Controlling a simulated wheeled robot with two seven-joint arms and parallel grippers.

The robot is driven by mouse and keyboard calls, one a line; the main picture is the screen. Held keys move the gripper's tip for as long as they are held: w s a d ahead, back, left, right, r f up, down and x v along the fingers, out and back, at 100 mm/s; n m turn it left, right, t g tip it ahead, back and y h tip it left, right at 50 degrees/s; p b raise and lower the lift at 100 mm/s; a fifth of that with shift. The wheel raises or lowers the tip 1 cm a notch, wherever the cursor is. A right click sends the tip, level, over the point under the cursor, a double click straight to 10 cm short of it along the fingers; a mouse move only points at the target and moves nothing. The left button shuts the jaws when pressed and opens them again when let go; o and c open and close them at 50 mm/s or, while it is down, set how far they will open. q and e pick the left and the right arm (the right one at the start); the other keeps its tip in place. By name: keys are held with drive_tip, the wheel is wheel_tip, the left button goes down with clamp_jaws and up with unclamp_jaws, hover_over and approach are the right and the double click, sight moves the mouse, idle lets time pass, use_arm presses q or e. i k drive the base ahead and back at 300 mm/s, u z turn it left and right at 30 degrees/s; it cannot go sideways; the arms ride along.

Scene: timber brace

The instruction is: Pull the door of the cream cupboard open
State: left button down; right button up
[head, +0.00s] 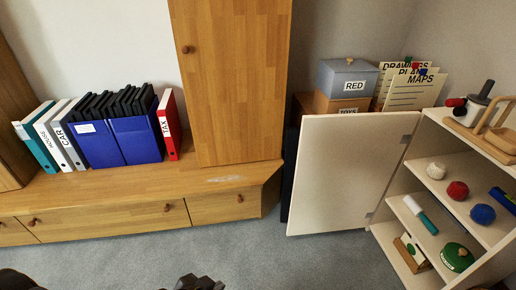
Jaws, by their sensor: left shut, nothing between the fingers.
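The cream cupboard (431,139) stands at the right with its shelves showing. Its door (343,170) is swung wide open to the left, hinged along the cupboard's left front edge. My left gripper (200,284) shows at the bottom edge, cut off by the frame. It is shut and empty, well apart from the door, to its lower left. My right gripper is not in view.
The cupboard shelves hold balls (457,190), a green round thing (457,257) and a marker-like stick (420,214). A wooden cabinet (230,80) and low drawers (100,219) stand at the left. Grey carpet (250,255) lies clear in front.

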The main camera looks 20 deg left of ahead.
sight(346, 163)
drive_tip(key=u, duration=0.75)
drive_tip(key=i, duration=1.2)
drive_tip(key=z, duration=1.45)
